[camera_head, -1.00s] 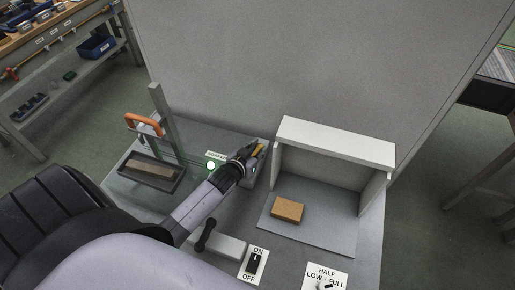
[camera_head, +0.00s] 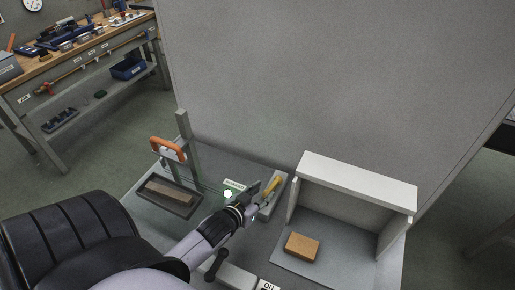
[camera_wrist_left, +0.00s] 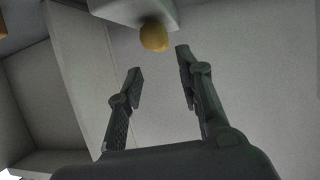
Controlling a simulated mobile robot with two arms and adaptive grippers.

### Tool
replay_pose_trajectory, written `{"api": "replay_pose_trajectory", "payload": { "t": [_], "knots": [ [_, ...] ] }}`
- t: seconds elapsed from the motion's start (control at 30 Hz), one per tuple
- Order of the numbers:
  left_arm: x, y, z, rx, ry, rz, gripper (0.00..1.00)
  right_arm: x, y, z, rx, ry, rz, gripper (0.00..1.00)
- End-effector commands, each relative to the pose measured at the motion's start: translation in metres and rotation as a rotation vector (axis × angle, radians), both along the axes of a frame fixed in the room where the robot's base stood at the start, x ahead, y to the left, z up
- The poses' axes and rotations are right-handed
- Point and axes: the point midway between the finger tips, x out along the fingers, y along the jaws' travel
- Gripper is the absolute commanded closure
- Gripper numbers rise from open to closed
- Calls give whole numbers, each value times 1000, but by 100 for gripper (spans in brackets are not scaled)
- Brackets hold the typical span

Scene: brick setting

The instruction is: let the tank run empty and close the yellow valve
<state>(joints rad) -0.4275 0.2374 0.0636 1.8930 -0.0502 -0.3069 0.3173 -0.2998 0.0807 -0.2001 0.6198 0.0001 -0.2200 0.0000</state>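The yellow valve handle (camera_head: 271,188) stands on a pale grey block towards the back of the bench. In the left wrist view its rounded yellow end (camera_wrist_left: 154,37) shows beyond the fingertips, below a pale block. My left gripper (camera_head: 260,194) is just left of the handle in the head view. In the left wrist view its two fingers (camera_wrist_left: 158,62) are apart with nothing between them, and the yellow end is clear of them. I cannot make out a tank in these views. My right gripper is not in view.
A green light (camera_head: 228,194) glows beside a small label (camera_head: 234,185). A dark-knobbed lever (camera_head: 216,264) is near the front.

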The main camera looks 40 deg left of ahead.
Motion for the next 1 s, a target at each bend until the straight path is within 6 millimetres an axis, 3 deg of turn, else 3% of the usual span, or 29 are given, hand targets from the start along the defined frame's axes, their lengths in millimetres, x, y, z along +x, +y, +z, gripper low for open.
{"api": "replay_pose_trajectory", "payload": {
  "t": [0.23, 1.0],
  "knots": [
    [-22, -2, 9, 0, 0, 0, 67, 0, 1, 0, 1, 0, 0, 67],
    [-22, -2, 9, 1, 0, 0, 67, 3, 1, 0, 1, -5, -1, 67]
  ]
}}
